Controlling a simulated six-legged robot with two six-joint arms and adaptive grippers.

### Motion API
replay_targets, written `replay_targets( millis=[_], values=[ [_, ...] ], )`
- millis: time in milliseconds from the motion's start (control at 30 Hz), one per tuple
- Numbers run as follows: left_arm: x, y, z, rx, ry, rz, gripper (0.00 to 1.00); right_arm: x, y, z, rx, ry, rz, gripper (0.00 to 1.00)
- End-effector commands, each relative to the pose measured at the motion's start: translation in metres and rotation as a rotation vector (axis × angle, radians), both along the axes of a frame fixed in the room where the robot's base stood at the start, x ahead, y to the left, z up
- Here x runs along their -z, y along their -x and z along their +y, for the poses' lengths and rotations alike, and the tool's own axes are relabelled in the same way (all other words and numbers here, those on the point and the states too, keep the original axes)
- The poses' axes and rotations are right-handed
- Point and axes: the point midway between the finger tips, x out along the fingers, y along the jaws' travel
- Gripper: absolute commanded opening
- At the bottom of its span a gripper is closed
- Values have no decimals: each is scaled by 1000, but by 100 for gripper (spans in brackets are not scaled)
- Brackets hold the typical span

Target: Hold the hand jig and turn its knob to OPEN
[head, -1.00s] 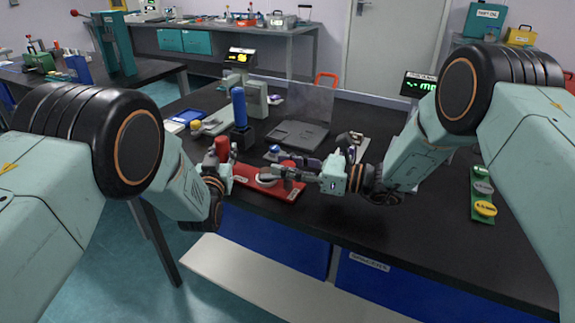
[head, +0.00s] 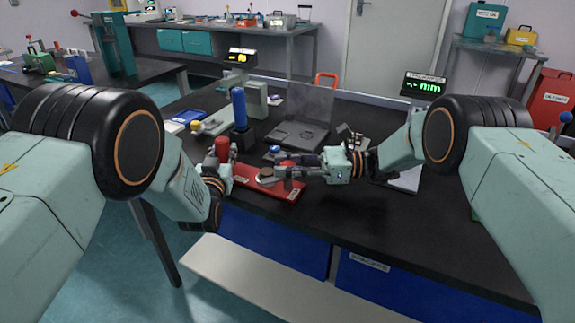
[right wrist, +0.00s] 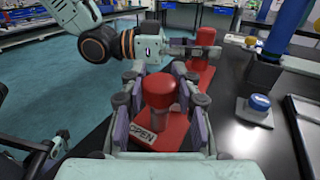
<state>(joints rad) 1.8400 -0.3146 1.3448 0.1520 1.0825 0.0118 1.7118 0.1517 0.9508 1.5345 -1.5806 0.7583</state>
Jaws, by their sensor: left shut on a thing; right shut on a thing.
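The hand jig is a long red plate (head: 262,186) lying flat near the front edge of the bench. At its left end stands a red upright handle (head: 222,146), and my left gripper (head: 222,163) is shut on it. At its right end is a red knob (head: 287,163), large in the right wrist view (right wrist: 159,93). My right gripper (right wrist: 158,78) is shut on this knob, with fingers on both sides. An OPEN label (right wrist: 143,133) shows on the plate beside the knob's foot. A round disc (head: 266,177) sits mid-plate, partly hidden. The knob's pointing direction cannot be told.
Behind the jig stand a blue-handled post (head: 239,110) and a dark flat plate (head: 298,134). A blue button on a pale base (right wrist: 257,106) lies close right of the jig in the right wrist view. The bench front right is clear.

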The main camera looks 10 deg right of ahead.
Motion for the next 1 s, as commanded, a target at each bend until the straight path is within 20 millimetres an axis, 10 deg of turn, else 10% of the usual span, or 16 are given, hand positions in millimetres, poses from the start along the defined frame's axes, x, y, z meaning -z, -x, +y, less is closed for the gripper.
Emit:
replay_targets(
  millis=[1000],
  values=[
    [1, 0, 1, -3, -1, 4, 0, 0, 1, -1, -146, 3, 2, 0]
  ],
)
